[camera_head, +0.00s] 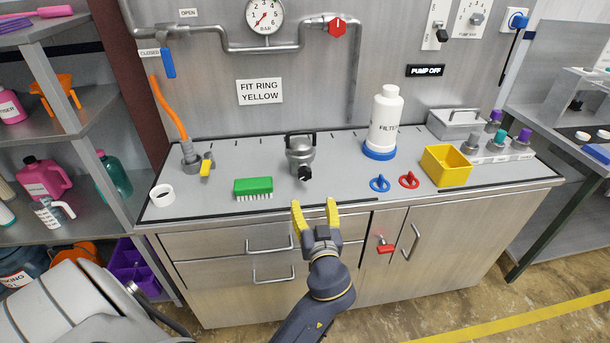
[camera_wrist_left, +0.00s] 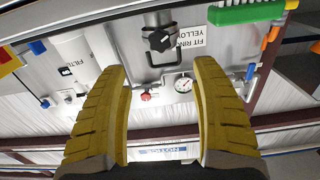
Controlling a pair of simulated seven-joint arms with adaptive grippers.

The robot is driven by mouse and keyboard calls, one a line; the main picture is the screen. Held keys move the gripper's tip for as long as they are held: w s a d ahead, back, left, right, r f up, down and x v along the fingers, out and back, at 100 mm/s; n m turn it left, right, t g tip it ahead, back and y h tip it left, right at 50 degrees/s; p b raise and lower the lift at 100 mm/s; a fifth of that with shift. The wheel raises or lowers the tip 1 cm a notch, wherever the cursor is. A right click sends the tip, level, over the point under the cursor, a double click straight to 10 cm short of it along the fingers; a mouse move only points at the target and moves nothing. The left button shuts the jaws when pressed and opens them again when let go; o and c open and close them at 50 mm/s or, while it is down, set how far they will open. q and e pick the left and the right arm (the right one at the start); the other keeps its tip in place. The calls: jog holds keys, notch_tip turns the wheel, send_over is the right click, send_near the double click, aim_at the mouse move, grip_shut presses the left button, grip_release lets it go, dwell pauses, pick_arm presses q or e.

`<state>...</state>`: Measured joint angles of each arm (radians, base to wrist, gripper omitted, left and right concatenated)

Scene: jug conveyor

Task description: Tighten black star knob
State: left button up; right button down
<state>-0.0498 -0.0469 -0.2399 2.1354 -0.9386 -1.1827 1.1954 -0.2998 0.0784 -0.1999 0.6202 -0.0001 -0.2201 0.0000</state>
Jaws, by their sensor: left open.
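The black star knob (camera_head: 305,174) sits on the front of a squat metal housing (camera_head: 300,152) with a black handle, standing on the grey bench top. In the left wrist view, the picture is turned over, and the knob (camera_wrist_left: 159,40) shows beyond the fingertips, about midway between them. My left gripper (camera_head: 314,203) has yellow fingers spread apart with nothing between them. It is in front of the bench edge, pointing at the housing, apart from the knob. The left gripper also fills the lower part of the left wrist view (camera_wrist_left: 160,66). My right gripper is not in view.
A green brush (camera_head: 253,186) and white ring (camera_head: 162,195) lie left of the housing. A white filter (camera_head: 387,115), blue ring (camera_head: 380,184), red ring (camera_head: 409,180) and yellow bin (camera_head: 446,166) stand right. The sign (camera_head: 259,92) reads "FIT RING YELLOW". The bench before the knob is clear.

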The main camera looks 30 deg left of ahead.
aim_at(305, 176)
pick_arm(q)
jog(key=x, duration=1.4)
jog(key=shift+w+a, duration=0.1)
jog(key=shift+c, duration=0.3)
jog(key=c, duration=1.2)
